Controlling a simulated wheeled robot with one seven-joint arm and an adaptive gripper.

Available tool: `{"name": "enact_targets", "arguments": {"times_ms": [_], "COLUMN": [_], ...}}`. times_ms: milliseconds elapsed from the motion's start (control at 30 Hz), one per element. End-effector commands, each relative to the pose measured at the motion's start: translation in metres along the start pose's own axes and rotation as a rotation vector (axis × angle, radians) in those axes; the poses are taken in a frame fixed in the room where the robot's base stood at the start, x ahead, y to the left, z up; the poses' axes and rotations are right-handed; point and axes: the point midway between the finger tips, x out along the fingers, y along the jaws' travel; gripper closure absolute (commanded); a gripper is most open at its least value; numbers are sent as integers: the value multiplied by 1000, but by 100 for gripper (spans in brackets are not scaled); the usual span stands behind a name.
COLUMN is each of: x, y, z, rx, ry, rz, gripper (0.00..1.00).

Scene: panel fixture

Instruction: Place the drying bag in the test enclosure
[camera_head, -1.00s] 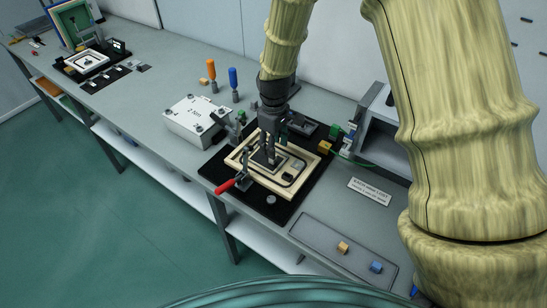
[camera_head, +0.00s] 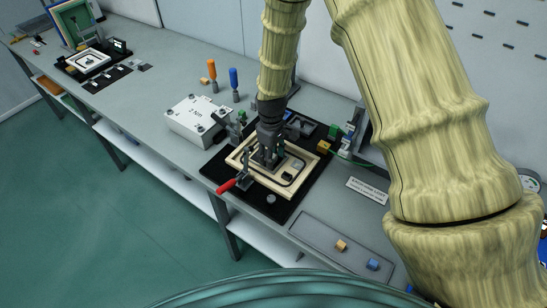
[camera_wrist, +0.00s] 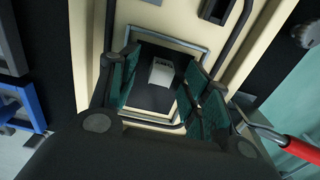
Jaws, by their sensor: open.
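The test enclosure is a cream-framed box (camera_head: 240,158) on a black mat, with a dark recess inside a grey rim; its frame also shows in the wrist view (camera_wrist: 90,50). My gripper (camera_head: 268,160) is over the enclosure, pointing down. In the wrist view my gripper (camera_wrist: 163,90) is open, with teal pads on both sides of the recess. A small pale block-like item (camera_wrist: 162,72), seemingly the drying bag, lies in the dark recess between the pads. I cannot tell whether a pad touches it. In the head view my gripper hides it.
A red-handled clamp (camera_head: 227,186) stands at the enclosure's near left corner; its handle shows in the wrist view (camera_wrist: 300,150). A white box (camera_head: 193,118) and two upright tools, orange (camera_head: 212,72) and blue (camera_head: 234,78), stand behind left. A tray (camera_head: 318,243) lies front right.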

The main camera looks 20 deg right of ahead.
Motion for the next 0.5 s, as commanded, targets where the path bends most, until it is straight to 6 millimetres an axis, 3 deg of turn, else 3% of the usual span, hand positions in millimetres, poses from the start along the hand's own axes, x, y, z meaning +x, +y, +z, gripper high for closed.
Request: {"name": "enact_targets", "arguments": {"times_ms": [167, 333, 500], "x": [0, 0, 0], "y": [0, 0, 0], "z": [0, 0, 0], "rx": [0, 1, 0], "ry": [0, 0, 0], "rz": [0, 0, 0], "gripper": [54, 85, 90]}}
